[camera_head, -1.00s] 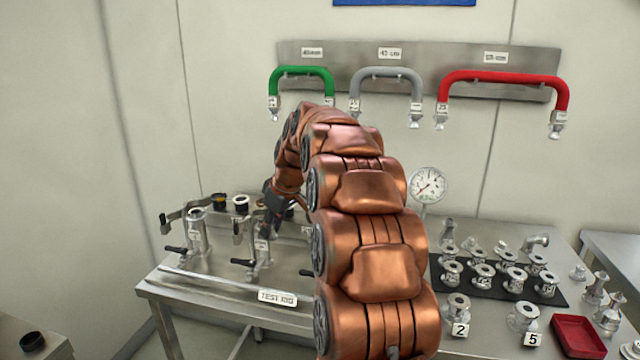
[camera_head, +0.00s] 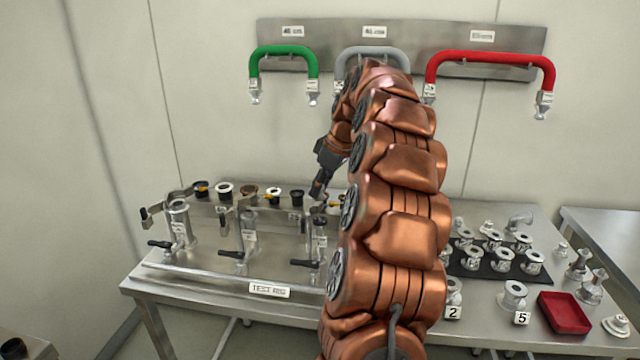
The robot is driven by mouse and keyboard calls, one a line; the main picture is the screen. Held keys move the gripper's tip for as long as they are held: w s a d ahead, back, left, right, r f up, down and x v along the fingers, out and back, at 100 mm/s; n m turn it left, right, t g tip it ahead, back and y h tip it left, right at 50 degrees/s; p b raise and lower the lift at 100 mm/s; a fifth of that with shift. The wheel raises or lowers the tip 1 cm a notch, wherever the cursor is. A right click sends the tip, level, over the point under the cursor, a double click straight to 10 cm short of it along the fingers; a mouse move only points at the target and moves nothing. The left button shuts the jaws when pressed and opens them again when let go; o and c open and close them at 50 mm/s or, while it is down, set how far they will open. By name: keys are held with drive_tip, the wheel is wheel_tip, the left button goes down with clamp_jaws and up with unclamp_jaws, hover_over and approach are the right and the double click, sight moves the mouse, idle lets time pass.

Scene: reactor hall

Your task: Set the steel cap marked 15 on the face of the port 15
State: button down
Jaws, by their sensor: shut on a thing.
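The test rig (camera_head: 205,273) at the left of the bench carries a row of upright steel ports with flanged tops: a left port (camera_head: 180,222), a middle port (camera_head: 246,238) and a right port (camera_head: 318,240). Their tags are too small to read, so I cannot tell which is port 15. My gripper (camera_head: 318,195) points down just above the right port. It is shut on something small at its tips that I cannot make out. I cannot identify the steel cap marked 15. My arm hides part of the bench behind it.
Several dark and white rings (camera_head: 224,190) line the rig's back. Levers (camera_head: 160,244) stick out in front of the ports. Steel fittings stand on a black mat (camera_head: 480,270) at right, near a red tray (camera_head: 564,313). Green (camera_head: 284,50) and red (camera_head: 490,57) hoses hang on the wall.

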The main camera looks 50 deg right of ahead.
sight(320, 218)
drive_tip(key=shift+f+b, duration=0.8)
drive_tip(key=shift+f, duration=2.35)
drive_tip(key=c, duration=0.9)
unclamp_jaws()
drive_tip(key=shift+o, duration=0.2)
drive_tip(key=v, duration=1.2)
